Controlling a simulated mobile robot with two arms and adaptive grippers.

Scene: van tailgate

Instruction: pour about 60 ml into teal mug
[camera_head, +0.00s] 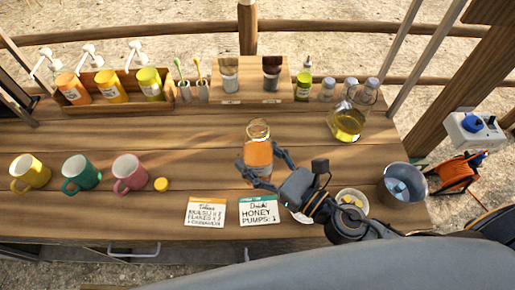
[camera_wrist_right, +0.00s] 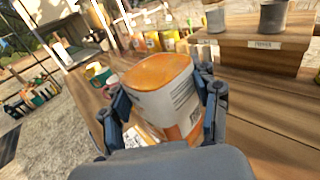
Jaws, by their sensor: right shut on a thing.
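The teal mug (camera_head: 82,172) stands upright on the wooden table at the left, between the yellow mug (camera_head: 31,172) and the pink mug (camera_head: 129,172). My right gripper (camera_head: 264,168) is shut around an orange bottle (camera_head: 258,153) near the table's middle, well to the right of the mugs. In the right wrist view, the bottle (camera_wrist_right: 160,80) sits between both fingers of the gripper (camera_wrist_right: 160,112) and shows orange and a white printed label. A round yellow cap (camera_head: 161,184) lies beside the pink mug. The inside of the teal mug is too small to read. My left gripper is out of view.
Two cards, one for muesli (camera_head: 205,212) and one for honey (camera_head: 258,210), lie at the front edge. Pump bottles stand in a wooden rack (camera_head: 120,108) at the back left. An oil bottle (camera_head: 347,122) and a metal bucket (camera_head: 403,183) are right. Table between mugs and orange bottle is mostly clear.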

